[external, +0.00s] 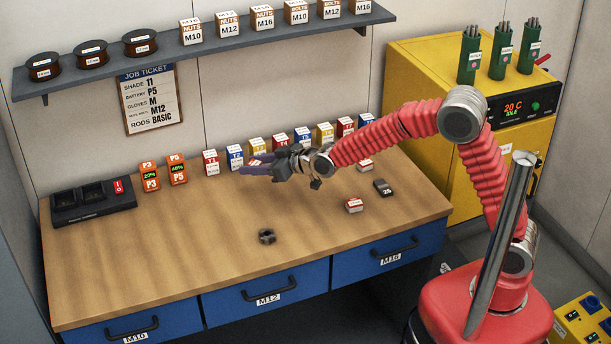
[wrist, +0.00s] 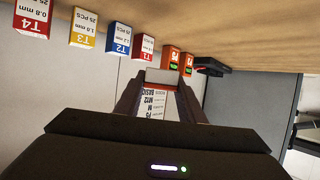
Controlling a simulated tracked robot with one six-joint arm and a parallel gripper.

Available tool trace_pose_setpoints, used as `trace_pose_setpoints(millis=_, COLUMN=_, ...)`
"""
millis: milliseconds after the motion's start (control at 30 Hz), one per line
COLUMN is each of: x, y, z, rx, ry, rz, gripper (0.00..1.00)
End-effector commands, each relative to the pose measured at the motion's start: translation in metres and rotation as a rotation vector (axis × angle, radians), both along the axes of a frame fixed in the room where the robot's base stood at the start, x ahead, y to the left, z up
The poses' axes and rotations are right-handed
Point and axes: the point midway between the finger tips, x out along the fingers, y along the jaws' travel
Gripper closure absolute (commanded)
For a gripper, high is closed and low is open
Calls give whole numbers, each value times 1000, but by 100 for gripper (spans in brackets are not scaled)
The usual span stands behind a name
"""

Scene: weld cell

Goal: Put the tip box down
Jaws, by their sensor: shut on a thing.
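My gripper (external: 255,165) is at the end of the outstretched arm, in front of the row of tip boxes, with its fingers pointing left. It is shut on a red and white tip box (wrist: 163,77), which shows between the fingertips in the wrist view. Fingers hide most of the box in the external view, and its label cannot be read. Whether it touches the bench (external: 190,240) cannot be told. The row includes a red T1 box (external: 210,162), a blue T2 box (external: 234,157) and a yellow T3 box (external: 257,146), with more to the right.
Two red and white boxes, one nearer (external: 354,205) and one farther (external: 365,165), lie on the right, by a dark block (external: 383,187). A dark nut (external: 267,237) lies near the front. Orange batteries (external: 177,169) and a charger (external: 92,203) stand left. The front-left wood is clear.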

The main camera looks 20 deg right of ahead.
Motion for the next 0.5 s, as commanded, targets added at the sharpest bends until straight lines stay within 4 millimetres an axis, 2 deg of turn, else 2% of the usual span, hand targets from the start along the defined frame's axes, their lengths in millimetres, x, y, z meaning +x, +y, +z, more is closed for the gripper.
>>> trace_pose_setpoints(millis=33, x=-4, y=11, z=0, rx=0, ry=-1, rz=24, gripper=88)
trace_pose_setpoints(millis=167, x=-10, y=30, z=0, rx=0, ry=-1, rz=66, gripper=88)
trace_pose_setpoints(millis=500, x=-11, y=49, z=11, rx=2, ry=-2, rz=113, gripper=88)
